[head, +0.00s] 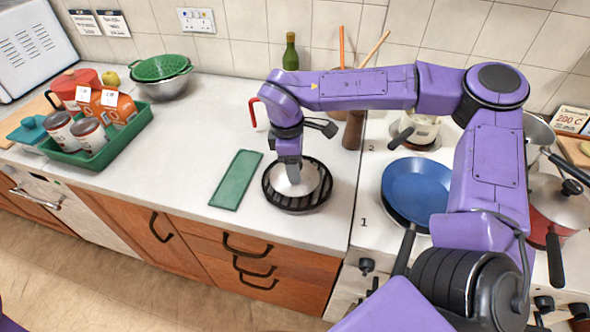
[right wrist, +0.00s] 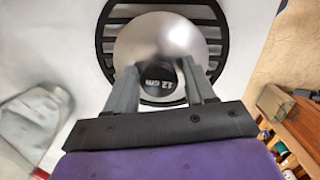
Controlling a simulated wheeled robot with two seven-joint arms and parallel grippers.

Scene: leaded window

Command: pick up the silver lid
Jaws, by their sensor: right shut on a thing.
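The silver lid (head: 284,183) lies over a round black slatted rack or pan (head: 305,203) on the white counter, left of the stove. In the right wrist view the lid (right wrist: 165,38) is a shiny dome over the black slats (right wrist: 118,42). Its black knob, marked "12 cm", sits between the fingers. My right gripper (head: 290,166) points down at the lid from above. The right wrist view shows the gripper (right wrist: 162,85) shut on the lid's knob. I cannot tell whether the lid touches the slats. My left gripper is not in view.
A green mat (head: 237,180) lies just left of the black rack. A blue pan (head: 414,190) and a red pot (head: 556,207) are on the stove to the right. A green tray (head: 125,137) holds cans and cartons at left. A bottle (head: 291,52) stands behind.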

